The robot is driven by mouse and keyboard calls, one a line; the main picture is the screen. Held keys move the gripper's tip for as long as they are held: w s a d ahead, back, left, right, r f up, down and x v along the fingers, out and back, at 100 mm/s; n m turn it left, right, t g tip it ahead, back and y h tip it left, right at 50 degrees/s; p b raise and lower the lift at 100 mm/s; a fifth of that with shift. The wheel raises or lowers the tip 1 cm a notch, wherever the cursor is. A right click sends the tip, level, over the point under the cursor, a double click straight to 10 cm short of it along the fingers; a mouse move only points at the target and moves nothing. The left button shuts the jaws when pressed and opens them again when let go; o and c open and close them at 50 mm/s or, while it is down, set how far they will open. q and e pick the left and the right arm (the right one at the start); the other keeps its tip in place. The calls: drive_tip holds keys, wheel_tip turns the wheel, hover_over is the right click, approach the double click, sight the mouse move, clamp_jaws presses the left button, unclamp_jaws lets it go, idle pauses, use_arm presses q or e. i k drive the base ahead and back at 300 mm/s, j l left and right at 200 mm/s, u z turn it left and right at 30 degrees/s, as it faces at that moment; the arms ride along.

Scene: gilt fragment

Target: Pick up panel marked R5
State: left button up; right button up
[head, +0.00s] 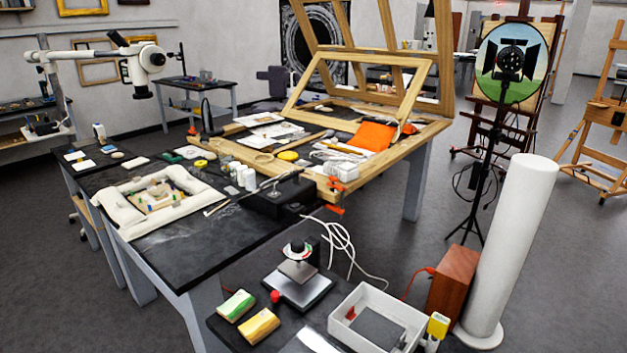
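I cannot make out a marking R5 on anything; any labels are too small to read from here. A cream padded frame (113,212) lies on the near left part of the black worktable (190,255), with several small coloured pieces inside it. Which of these, if any, is the panel I cannot tell. Neither of my grippers shows in the head view.
A microscope (147,57) on a long arm overhangs the table's left side. A wooden easel-like frame (350,85) stands on the table's far part. A lower bench in front holds a white tray (410,320) and a small press (299,285). A lamp stand (488,170) and white cylinder (510,250) stand right.

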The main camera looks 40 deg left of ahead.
sight(238, 304)
drive_tip(key=u, duration=1.75)
